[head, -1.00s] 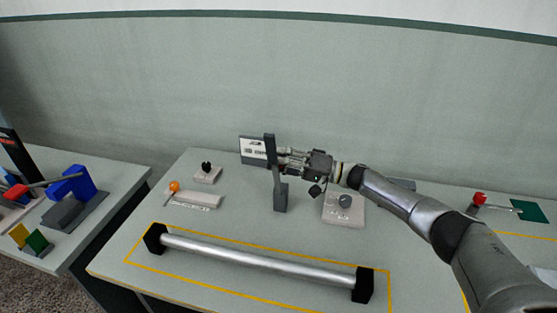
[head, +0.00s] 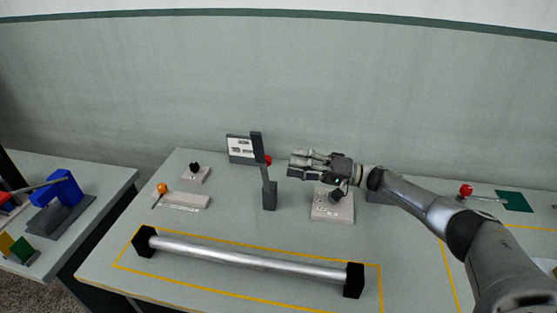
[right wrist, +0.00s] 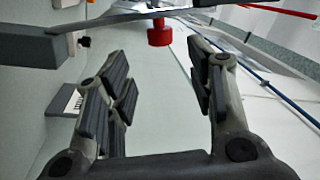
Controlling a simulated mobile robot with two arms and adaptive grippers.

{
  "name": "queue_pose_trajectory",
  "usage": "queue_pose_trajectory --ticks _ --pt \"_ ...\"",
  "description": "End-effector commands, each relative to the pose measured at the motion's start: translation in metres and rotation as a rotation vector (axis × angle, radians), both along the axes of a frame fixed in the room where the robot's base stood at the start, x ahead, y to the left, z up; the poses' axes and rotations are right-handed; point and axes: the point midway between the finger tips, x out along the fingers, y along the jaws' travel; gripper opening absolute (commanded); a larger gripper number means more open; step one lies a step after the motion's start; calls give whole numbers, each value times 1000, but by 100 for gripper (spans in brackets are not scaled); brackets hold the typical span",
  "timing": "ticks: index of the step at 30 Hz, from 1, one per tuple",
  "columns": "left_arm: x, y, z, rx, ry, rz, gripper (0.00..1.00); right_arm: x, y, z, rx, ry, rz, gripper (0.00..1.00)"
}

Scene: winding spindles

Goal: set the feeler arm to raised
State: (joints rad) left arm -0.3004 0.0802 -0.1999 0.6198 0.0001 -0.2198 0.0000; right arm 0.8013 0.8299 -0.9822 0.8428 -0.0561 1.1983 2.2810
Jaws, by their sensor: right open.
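A dark grey post (head: 269,197) stands upright on the table with a dark upper piece (head: 257,147). A red knob (head: 267,160) juts from its right side; this looks like the feeler arm. In the right wrist view, the red knob (right wrist: 160,33) hangs from a thin grey bar (right wrist: 135,17), beyond and between the fingertips, beside a dark block (right wrist: 30,45). My right gripper (head: 291,165) is open and empty, just right of the knob and apart from it in the head view. It also shows in the wrist view (right wrist: 160,65). My left gripper is out of view.
A metal roller (head: 250,261) with black end blocks lies in front. A dial box (head: 320,213) sits below my right gripper. A white panel (head: 240,146), an orange-knobbed lever (head: 162,188) and a black knob (head: 195,166) are left.

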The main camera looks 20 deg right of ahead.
Motion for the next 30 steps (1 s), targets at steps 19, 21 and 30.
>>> queue_pose_trajectory --ticks 19,21,30 --pt "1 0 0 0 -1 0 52 -17 -29 -5 1 -1 0 50" --pt "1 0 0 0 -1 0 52 -17 -29 -5 1 -1 0 50" --pt "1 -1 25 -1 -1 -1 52 -17 -29 20 0 -1 0 50"
